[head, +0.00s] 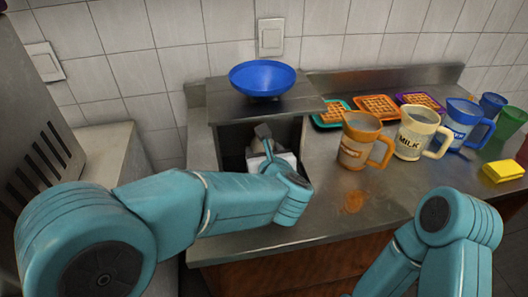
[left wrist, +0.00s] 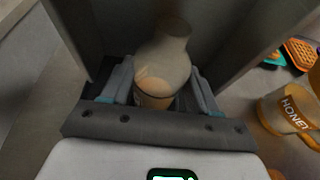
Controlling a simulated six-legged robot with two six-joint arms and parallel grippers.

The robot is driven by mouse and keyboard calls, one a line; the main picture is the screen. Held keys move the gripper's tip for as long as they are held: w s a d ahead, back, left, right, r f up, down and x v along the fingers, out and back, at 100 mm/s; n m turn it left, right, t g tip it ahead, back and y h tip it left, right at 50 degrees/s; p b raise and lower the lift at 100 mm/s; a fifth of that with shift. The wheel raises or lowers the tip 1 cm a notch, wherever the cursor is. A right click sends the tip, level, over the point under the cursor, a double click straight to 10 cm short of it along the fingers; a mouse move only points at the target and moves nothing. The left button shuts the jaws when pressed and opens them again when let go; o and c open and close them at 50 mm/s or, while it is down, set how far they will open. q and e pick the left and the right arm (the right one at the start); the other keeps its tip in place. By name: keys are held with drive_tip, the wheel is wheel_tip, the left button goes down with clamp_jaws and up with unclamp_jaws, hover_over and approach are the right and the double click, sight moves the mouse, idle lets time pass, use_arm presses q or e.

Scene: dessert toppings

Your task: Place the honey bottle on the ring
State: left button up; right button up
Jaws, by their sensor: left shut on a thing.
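My left gripper (head: 264,145) reaches into the dark niche under the raised shelf. In the left wrist view its two fingers (left wrist: 162,90) are shut on a pale, cloudy bottle with amber in its lower part (left wrist: 165,70), which I take for the honey bottle. No label on it can be read. In the head view the bottle is hidden by the arm and niche. An orange-brown round patch (head: 352,202) lies on the counter in front of the orange jug; I cannot tell whether it is the ring. My right gripper is out of view.
The orange jug (head: 360,143), marked HONEY in the left wrist view (left wrist: 291,110), stands right of the niche. A cream MILK jug (head: 412,135) and a blue jug (head: 456,125) follow. A blue bowl (head: 262,79) sits on the shelf (head: 225,112).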

use_arm(q)
drive_tip(key=o, duration=1.4)
drive_tip(key=shift+f, duration=0.1)
drive_tip(key=shift+c, duration=0.2)
drive_tip(key=shift+r+p, duration=0.3)
drive_tip(key=shift+p, duration=0.1)
drive_tip(key=b+v, duration=0.1)
drive_tip(key=v, duration=1.1)
drive_tip(key=shift+b, duration=0.3)
drive_tip(key=shift+f, duration=0.1)
